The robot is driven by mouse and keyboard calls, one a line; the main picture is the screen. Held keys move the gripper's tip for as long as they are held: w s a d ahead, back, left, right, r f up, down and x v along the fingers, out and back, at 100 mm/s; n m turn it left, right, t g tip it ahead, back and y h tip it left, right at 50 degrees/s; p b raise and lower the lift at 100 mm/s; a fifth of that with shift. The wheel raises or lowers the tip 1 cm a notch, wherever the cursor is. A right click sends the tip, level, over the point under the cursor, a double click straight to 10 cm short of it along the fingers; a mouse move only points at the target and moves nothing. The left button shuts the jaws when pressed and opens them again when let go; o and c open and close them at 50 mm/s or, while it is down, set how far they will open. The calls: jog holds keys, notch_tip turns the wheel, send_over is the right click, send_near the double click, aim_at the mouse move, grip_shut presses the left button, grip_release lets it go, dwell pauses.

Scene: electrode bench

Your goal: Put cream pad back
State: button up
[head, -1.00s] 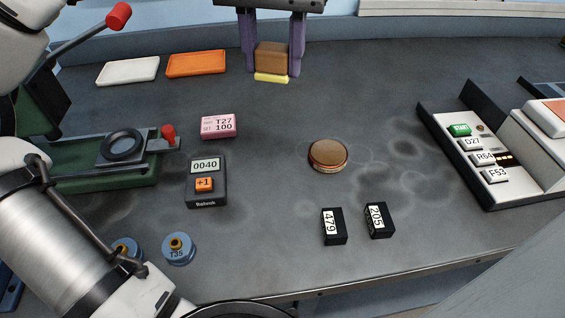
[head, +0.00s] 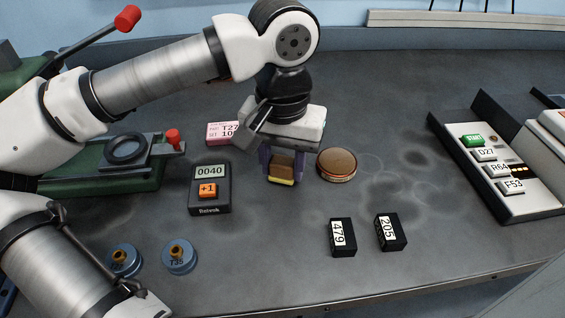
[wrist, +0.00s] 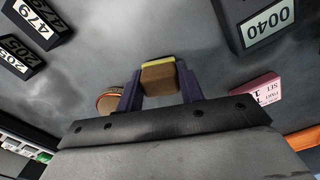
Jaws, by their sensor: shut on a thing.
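My gripper (head: 282,172) is shut on a brown block (head: 283,163) with a pale yellow pad (head: 281,181) along its lower edge. The purple fingers grip the block from both sides, with the yellow layer showing below. In the wrist view the block (wrist: 160,79) sits between the fingers, its yellow edge (wrist: 158,62) at the far end. It is upright, low over the middle of the bench; I cannot tell whether it touches the surface. A round brown-topped tin (head: 338,164) stands just right of the gripper.
A pink label block (head: 220,132) is close to the gripper's left. The counter (head: 209,190) stands nearer, at left. Two black blocks (head: 342,237) (head: 391,232) stand in front, two blue spools (head: 179,258) (head: 124,260) at front left. A button console (head: 497,175) is right. Open bench lies between.

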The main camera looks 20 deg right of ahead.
aim_at(283, 160)
jog(key=shift+f, duration=0.25)
jog(key=shift+f, duration=0.1)
jog(key=o, duration=0.9)
jog(key=shift+o, duration=0.2)
notch_tip(283, 160, up, 12)
jog(key=shift+p, duration=0.3)
